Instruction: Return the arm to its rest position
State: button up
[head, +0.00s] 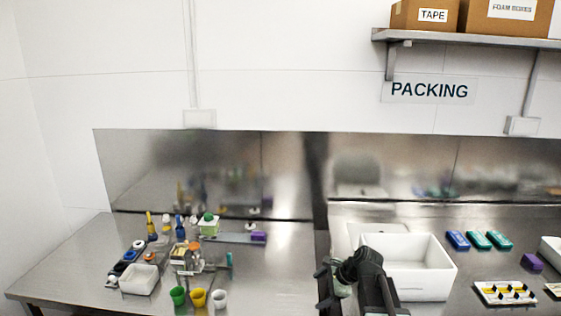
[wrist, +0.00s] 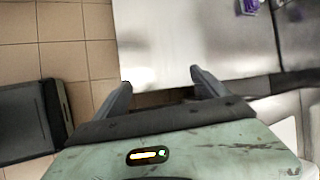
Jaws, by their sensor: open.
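My gripper shows in the wrist view (wrist: 160,92) with its two dark fingers spread apart and nothing between them. Below the fingers in that view are tiled floor and the edge of a steel table. In the head view my arm rises at the lower middle, in front of a white foam box. The gripper end (head: 328,285) is beside the left side of that box, near the gap between two steel tables. The arm hides part of the box's front left.
The left steel table (head: 75,270) holds colored cups (head: 198,298), a white tray (head: 139,280) and bottles. The right table holds the open white box (head: 425,283), blue and green packs (head: 478,240) and a vial rack (head: 505,293). A shelf (head: 470,37) with cartons is above.

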jog(key=s+a+f+n+g+h+b, duration=0.2)
jog(key=s+a+f+n+g+h, duration=0.15)
jog(key=s+f+n, duration=0.55)
jog(key=s+d+r+n+g+h, duration=0.1)
jog(key=s+d+n+h, duration=0.1)
jog(key=s+d+n, duration=0.4)
jog(key=shift+s+n, duration=0.6)
jog(key=shift+n, duration=0.2)
jog(key=shift+o, duration=0.5)
jog(key=shift+d+r, duration=0.1)
jog(key=shift+d, duration=0.3)
